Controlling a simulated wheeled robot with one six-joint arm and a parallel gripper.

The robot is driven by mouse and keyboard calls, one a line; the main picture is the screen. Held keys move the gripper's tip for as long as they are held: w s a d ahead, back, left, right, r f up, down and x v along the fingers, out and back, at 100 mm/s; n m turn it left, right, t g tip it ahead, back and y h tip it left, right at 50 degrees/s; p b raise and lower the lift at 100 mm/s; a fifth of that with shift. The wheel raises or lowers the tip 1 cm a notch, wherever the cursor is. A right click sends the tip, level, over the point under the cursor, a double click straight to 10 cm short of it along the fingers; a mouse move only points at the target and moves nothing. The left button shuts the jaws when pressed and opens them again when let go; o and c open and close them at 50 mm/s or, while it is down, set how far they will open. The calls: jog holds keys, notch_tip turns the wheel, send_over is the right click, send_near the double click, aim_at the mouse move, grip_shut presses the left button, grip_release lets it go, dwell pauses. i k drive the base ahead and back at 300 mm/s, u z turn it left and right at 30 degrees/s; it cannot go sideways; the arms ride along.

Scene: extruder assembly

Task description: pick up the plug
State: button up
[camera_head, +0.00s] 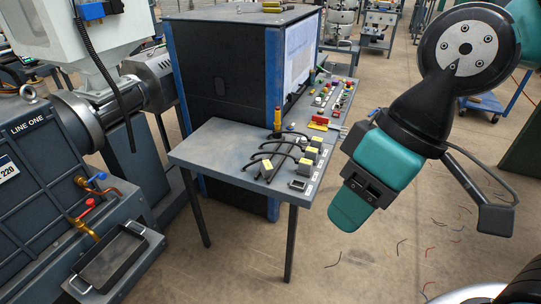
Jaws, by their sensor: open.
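An orange and dark upright piece (277,122) stands at the back of the table. My gripper (350,212) hangs at the right, teal and pointing down, in front of and right of the table's edge. It is open. Nothing shows in it, and it is apart from the connectors.
A dark cabinet (220,80) with blue corner posts stands behind the table. A panel of coloured buttons (335,98) runs along its right. The extruder (35,165) marked LINE ONE fills the left, with a tray (110,258) at its foot. Open floor with wire scraps (400,247) lies at right.

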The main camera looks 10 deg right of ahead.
aim_at(266, 169)
jog(key=u, duration=0.45)
jog(key=i, duration=0.85)
jog(key=u, duration=0.65)
